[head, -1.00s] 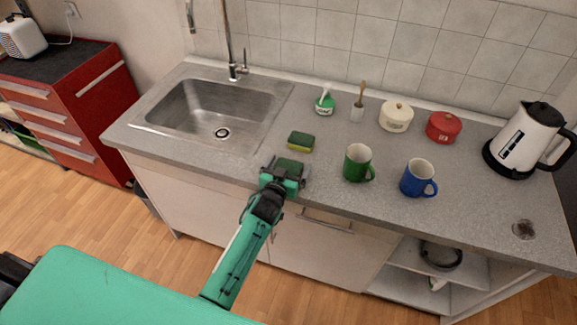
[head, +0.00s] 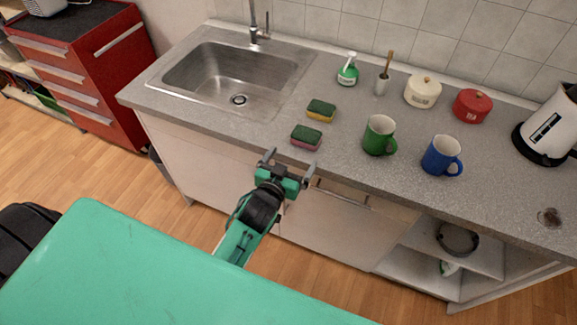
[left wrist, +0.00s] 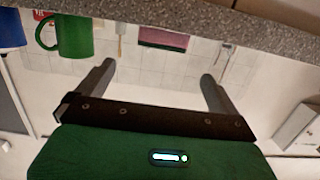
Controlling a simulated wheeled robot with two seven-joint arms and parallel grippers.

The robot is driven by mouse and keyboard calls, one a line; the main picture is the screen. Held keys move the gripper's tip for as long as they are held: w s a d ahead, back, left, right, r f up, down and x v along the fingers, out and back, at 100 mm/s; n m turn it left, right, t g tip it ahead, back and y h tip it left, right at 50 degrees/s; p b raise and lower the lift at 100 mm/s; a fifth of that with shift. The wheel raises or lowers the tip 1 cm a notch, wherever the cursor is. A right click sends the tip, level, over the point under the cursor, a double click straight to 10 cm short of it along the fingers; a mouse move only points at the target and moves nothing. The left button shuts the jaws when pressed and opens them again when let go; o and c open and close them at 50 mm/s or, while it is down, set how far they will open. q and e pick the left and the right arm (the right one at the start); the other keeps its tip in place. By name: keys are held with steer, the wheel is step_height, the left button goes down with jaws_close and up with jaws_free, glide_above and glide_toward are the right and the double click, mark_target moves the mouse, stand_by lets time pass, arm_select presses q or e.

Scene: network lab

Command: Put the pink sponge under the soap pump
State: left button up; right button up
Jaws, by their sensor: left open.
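The pink sponge (head: 306,141), with a dark green top, lies flat near the counter's front edge. Its pink side also shows in the left wrist view (left wrist: 163,40). The soap pump (head: 347,71), a green bottle with a white head, stands farther back on the counter, apart from the sponge. My left gripper (head: 288,163) is open and empty, just in front of the counter edge, with its fingers pointing toward the pink sponge and not touching it. In the left wrist view, bare space shows between its fingers (left wrist: 158,82). My right gripper is not in view.
A yellow sponge (head: 321,111) lies between the pink sponge and the soap pump. A green mug (head: 377,137) and a blue mug (head: 439,157) stand to the right. The sink (head: 238,78) is at left. A brush holder (head: 382,84) stands right of the pump.

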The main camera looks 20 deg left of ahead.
arm_select(q)
steer(key=shift+s+r, duration=0.1)
steer(key=shift+s, duration=0.65)
